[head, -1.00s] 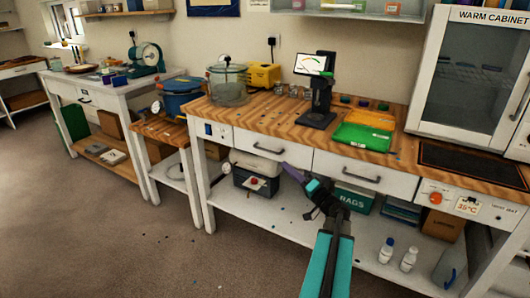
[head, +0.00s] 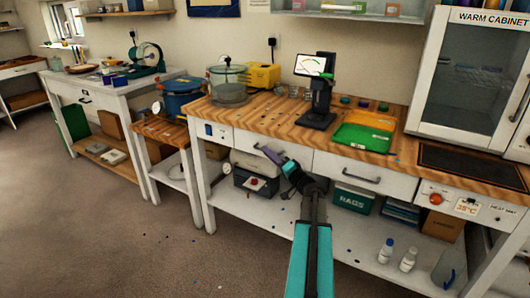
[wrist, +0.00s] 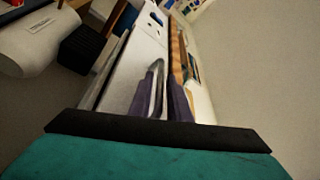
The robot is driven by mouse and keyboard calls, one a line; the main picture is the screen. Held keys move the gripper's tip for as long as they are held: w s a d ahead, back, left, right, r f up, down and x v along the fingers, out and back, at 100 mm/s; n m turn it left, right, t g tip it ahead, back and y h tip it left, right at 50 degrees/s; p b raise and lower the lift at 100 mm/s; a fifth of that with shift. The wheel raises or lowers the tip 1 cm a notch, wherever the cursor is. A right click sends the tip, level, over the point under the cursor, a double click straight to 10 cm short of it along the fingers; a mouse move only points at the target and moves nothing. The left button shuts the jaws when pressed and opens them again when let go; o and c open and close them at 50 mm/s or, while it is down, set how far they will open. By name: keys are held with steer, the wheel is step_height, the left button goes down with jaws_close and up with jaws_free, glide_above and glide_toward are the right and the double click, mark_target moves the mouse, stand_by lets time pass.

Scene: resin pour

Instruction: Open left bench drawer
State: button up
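The left bench drawer (head: 243,142) is a white front under the wooden bench top, and it looks closed in the head view. Its grey bar handle (head: 276,151) is partly hidden by my gripper (head: 264,150), whose purple fingers reach the handle. In the wrist view, the two purple fingers of my gripper (wrist: 165,98) stand apart, with the grey handle (wrist: 159,78) showing between them. I cannot tell whether either finger touches it. The white drawer front (wrist: 127,75) lies just beyond the fingertips.
A second drawer (head: 340,170) with its own handle is to the right. On the bench top (head: 270,118) stand a gauge on a stand (head: 318,90), green and orange trays (head: 365,132) and a clear chamber (head: 228,85). The lower shelf (head: 330,228) holds boxes and bottles.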

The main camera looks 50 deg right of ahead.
steer(key=shift+x, duration=1)
steer(key=shift+c, duration=0.4)
jaws_close()
